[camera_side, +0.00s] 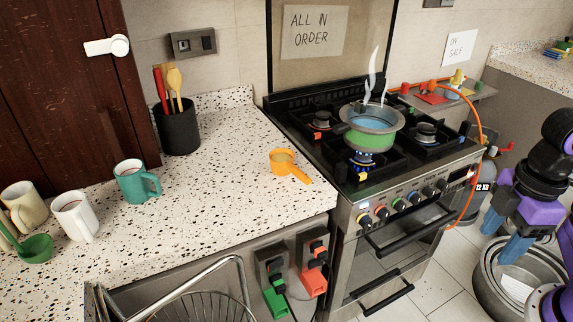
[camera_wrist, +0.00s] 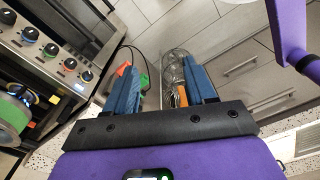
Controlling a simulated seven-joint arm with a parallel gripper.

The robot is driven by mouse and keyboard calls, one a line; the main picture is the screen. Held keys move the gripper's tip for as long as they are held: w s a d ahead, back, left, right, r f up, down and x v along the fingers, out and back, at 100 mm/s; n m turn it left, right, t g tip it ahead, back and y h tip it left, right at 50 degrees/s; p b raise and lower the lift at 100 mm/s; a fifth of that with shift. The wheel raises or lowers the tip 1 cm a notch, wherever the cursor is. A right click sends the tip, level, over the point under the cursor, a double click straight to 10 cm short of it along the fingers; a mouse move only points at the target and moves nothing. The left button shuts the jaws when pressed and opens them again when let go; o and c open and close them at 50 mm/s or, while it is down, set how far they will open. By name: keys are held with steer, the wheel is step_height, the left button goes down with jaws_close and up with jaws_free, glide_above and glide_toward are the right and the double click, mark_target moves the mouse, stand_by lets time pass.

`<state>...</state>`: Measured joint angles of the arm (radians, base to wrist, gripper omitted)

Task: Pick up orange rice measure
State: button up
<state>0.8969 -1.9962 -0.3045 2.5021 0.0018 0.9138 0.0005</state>
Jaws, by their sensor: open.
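The orange rice measure (camera_side: 283,161) is a small round cup with a handle. It sits on the speckled counter left of the stove, its handle pointing to the lower right. My gripper (camera_side: 506,232) is at the far right in the side view, well away from the measure, with its blue fingers pointing down. In the wrist view my gripper (camera_wrist: 158,72) is open, its fingers apart with nothing held. A small orange patch (camera_wrist: 182,97) shows beside the right finger; I cannot tell whether it is the measure.
A steaming pot (camera_side: 369,127) stands on a lit burner of the stove (camera_side: 395,185). A teal mug (camera_side: 131,184), a white mug (camera_side: 74,217) and a black utensil holder (camera_side: 179,128) stand on the counter (camera_side: 225,165). The counter around the measure is clear.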

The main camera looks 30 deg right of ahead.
steer(key=w+a+f+y, duration=0.1)
steer(key=w+a+f, duration=0.15)
steer(key=a, duration=0.35)
steer(key=w+a+f+y, duration=0.2)
steer(key=w+a, duration=0.2)
steer(key=a, duration=0.1)
steer(key=n+t+h, duration=0.2)
steer(key=t+h, duration=0.3)
steer(key=t, duration=1.1)
glide_toward(298, 174)
steer(key=shift+w+d+f, duration=0.25)
steer(key=shift+w+f, duration=0.15)
steer(key=shift+w, duration=1.4)
steer(key=shift+w+d+f, duration=0.25)
steer(key=shift+w+f, duration=0.15)
steer(key=shift+w, duration=1.4)
steer(key=shift+w+d+f, duration=0.3)
steer(key=shift+w+f, duration=0.1)
steer(key=shift+w, duration=1.4)
